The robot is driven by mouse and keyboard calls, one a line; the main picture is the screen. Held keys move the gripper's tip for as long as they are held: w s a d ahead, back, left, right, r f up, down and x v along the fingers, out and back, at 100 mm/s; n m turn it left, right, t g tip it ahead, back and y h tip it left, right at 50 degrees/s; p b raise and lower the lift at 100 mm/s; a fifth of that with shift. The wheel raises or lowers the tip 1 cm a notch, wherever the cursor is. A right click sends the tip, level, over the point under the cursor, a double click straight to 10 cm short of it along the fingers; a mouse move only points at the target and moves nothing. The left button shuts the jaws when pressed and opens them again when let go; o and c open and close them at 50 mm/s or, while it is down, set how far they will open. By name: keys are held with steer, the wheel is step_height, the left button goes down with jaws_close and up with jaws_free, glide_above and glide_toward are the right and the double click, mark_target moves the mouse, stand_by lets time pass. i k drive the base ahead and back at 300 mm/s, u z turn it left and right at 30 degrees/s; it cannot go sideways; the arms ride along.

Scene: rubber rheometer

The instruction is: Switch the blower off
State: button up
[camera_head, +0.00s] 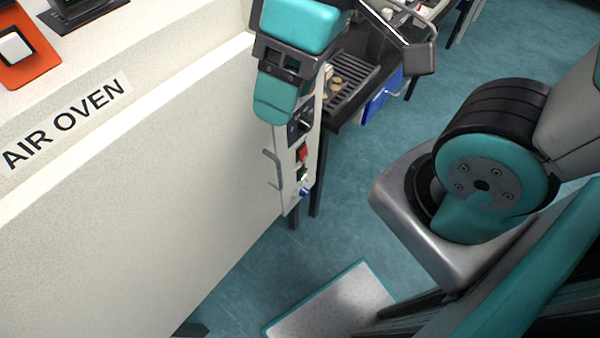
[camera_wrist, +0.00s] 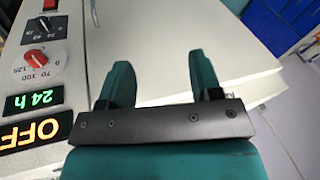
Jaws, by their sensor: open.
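The air oven (camera_head: 150,190) is a large pale cabinet with an "AIR OVEN" label. An orange plate with a white rocker switch (camera_head: 14,46) lies on its top at the far left. My gripper (camera_wrist: 160,78) is open and empty in the wrist view, its two teal fingers apart over a pale surface. To its left are a red switch (camera_wrist: 49,5), a black dial (camera_wrist: 42,27), a red dial (camera_wrist: 36,61), a green "24 h" display (camera_wrist: 34,99) and an orange "OFF" display (camera_wrist: 37,132). I cannot tell which control belongs to the blower.
In the head view, a narrow side panel (camera_head: 291,185) carries a red switch (camera_head: 302,154) and a handle (camera_head: 272,168). A dark bench (camera_head: 340,113) with a grille stands behind my wrist. Blue floor (camera_head: 250,275) and a pale mat (camera_head: 330,305) lie below.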

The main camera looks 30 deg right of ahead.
mark_target(302, 175)
steer(key=u, duration=0.8)
steer(key=k, duration=0.85)
steer(key=z, duration=0.9)
